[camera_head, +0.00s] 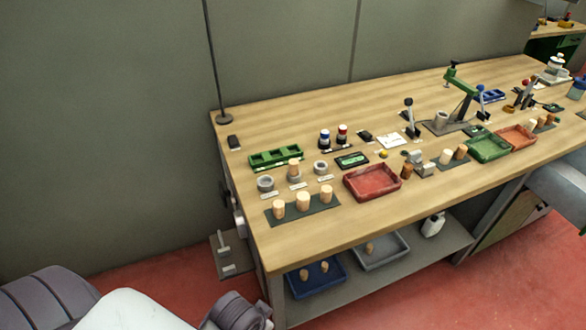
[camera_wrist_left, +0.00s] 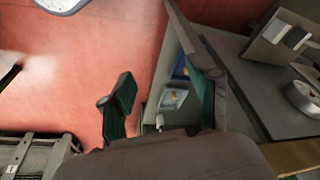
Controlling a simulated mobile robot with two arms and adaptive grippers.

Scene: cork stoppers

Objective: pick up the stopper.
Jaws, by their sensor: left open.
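Several cork stoppers are in the head view. Three pale ones stand upright in a row on a dark mat (camera_head: 290,219) near the bench's front left: a left stopper (camera_head: 278,208), a middle stopper (camera_head: 303,200) and a right stopper (camera_head: 326,193). My right gripper is not seen.
A red tray (camera_head: 371,183) and a green rack (camera_head: 276,157) are near the mat. A blue tray (camera_head: 316,284) and grey tray (camera_head: 380,264) with small stoppers sit on the lower shelf. A thin pole (camera_head: 213,60) rises at the back left corner. Red floor is free in front.

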